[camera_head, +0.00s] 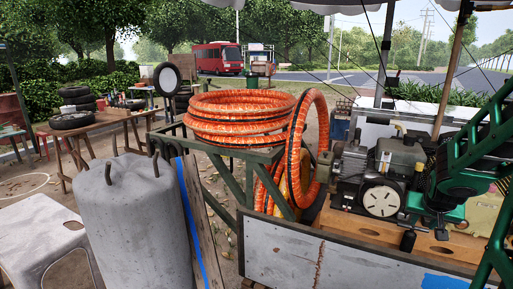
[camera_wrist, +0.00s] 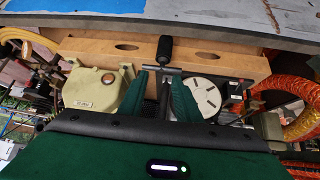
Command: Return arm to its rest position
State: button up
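My green arm (camera_head: 468,150) reaches in from the right edge in the head view, over the right side of the compressor (camera_head: 375,175). In the wrist view, my gripper (camera_wrist: 160,82) has two green fingers standing apart, one each side of a dark gap. A bar with a black handle (camera_wrist: 165,48) shows just beyond the fingertips. I see no object clearly pinched between the fingers. The compressor's pale round cover (camera_wrist: 203,97) is right of the fingers, and a beige housing (camera_wrist: 98,88) is left of them. My fingertips are not clear in the head view.
The compressor stands on a wooden base (camera_head: 345,224) behind a grey cart panel (camera_head: 285,258). Orange hose coils (camera_head: 240,104) lie on a green frame (camera_head: 240,178) to the left. A grey cylinder (camera_head: 135,215) stands at front left. Canopy poles (camera_head: 453,70) rise behind my arm.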

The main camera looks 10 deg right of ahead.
jog(key=s+a+r+n+g+y, duration=0.2)
jog(key=s+a+g+y, duration=0.3)
jog(key=s+a, duration=1.4)
jog(key=s+r, duration=0.1)
jog(key=s, duration=0.1)
jog(key=shift+s+a+y, duration=0.3)
jog(key=shift+a, duration=0.05)
jog(key=shift+g, duration=0.3)
